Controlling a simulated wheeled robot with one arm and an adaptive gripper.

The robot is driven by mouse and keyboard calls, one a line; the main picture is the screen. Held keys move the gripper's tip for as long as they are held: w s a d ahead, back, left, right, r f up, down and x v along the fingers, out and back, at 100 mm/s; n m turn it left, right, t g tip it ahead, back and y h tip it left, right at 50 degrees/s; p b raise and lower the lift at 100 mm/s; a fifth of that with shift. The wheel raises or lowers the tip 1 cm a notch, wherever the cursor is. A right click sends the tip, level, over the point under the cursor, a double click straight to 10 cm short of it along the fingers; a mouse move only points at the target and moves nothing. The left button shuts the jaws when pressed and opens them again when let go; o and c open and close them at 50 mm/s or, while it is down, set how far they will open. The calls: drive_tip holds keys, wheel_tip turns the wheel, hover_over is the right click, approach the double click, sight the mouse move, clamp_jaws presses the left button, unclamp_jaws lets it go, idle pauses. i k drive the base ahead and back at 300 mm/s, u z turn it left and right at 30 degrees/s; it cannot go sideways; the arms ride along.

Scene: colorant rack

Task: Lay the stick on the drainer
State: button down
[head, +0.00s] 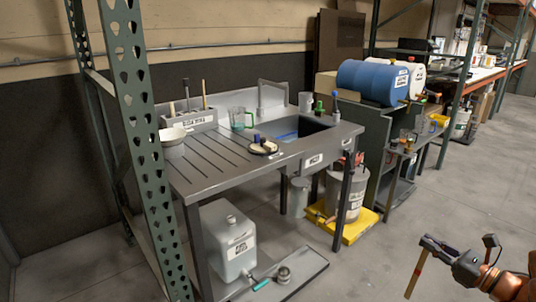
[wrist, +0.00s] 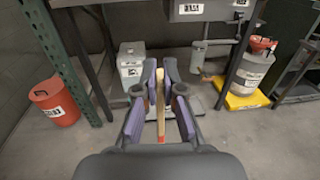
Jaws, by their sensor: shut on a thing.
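My gripper (head: 430,246) is at the lower right of the head view, out over the open floor and well apart from the sink unit. It is shut on a thin wooden stick (head: 415,275), which hangs down at a slant. In the wrist view the stick (wrist: 161,115) runs between the two fingers of my gripper (wrist: 161,88), with a reddish part at its near end. The drainer (head: 205,163) is the grooved grey metal top left of the sink basin. Its top surface does not show in the wrist view.
On the sink unit stand a labelled holder with upright sticks (head: 190,122), a white bowl (head: 173,143), a green-handled jug (head: 238,119) and a dish with brushes (head: 264,147). A green rack post (head: 140,130) rises before the drainer's left end. Floor before the sink is clear.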

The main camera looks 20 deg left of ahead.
sight(223, 150)
drive_tip(key=u, duration=2.05)
drive_tip(key=i, duration=0.3)
drive_tip(key=z, duration=0.05)
